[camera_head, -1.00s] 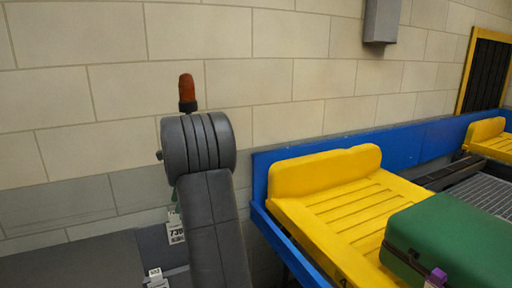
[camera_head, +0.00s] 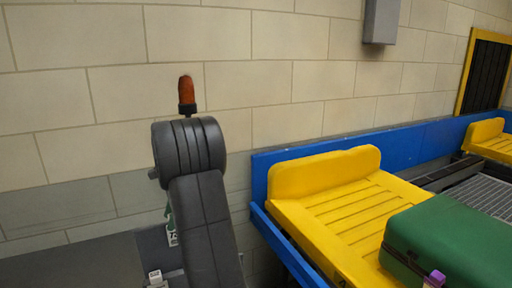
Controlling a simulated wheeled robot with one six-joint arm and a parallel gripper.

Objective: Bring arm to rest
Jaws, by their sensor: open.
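My dark grey arm rises in the lower middle of the head view, with a ribbed, rounded joint at its top. My gripper is outside the picture, so its place and whatever is near it cannot be seen.
A yellow slatted tray (camera_head: 297,179) rests beside a blue conveyor side rail (camera_head: 420,146). A green suitcase (camera_head: 455,235) with a purple piece (camera_head: 437,277) lies on the tray. Another yellow tray (camera_head: 487,130) is farther right. An orange lamp (camera_head: 186,90) shows above my arm, before the wall.

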